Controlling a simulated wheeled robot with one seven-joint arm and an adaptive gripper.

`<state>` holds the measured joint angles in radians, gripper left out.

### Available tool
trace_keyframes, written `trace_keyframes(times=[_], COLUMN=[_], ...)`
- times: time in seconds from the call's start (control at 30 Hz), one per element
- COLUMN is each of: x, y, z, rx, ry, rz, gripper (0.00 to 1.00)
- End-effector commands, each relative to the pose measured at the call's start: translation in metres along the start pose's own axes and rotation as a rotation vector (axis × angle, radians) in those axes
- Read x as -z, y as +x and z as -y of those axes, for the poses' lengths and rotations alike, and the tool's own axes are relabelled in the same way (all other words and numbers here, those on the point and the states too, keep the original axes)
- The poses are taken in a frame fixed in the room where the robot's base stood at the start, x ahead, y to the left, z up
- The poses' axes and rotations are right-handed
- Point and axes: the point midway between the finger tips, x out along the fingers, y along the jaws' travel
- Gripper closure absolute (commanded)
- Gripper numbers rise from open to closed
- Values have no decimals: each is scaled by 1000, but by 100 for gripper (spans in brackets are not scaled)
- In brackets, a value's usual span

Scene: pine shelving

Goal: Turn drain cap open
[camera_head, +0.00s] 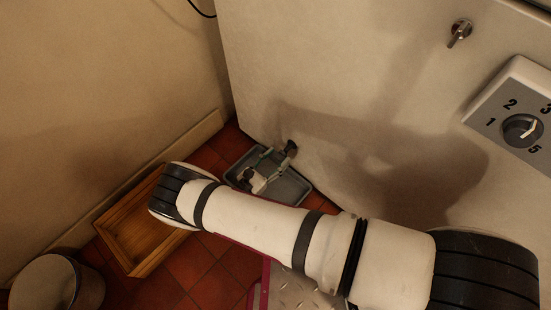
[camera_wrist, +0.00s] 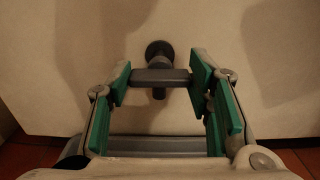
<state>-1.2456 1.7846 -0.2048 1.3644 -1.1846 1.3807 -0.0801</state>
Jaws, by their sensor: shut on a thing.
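The drain cap (camera_head: 291,147) is a dark fitting low on the pale appliance wall, partly hidden by my gripper and arm in the head view. In the wrist view, its dark round base, short stem and grey crossbar (camera_wrist: 160,77) show; the crossbar lies about level. My gripper (camera_head: 262,176), seen from behind its green pads in the wrist view (camera_wrist: 160,82), is shut on the crossbar, one pad at each end. It reaches in from the front, above a grey tray (camera_head: 296,189).
A wooden tray (camera_head: 124,262) lies on the red tile floor at left, with a metal bucket (camera_head: 45,282) nearby. A small lever tap (camera_head: 459,32) and a numbered dial (camera_head: 521,130) are on the appliance wall (camera_head: 330,70) above. A plain wall (camera_head: 110,90) closes the left side.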

Motion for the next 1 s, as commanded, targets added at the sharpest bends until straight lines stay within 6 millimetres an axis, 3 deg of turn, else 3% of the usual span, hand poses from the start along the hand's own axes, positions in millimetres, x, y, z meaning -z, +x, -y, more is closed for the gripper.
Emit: trace_keyframes(times=[0.37, 1.0], x=[0, 1], y=[0, 0], z=[-1, -3], rx=[0, -1], ry=[-201, -805], rz=[0, 0], gripper=[81, 81])
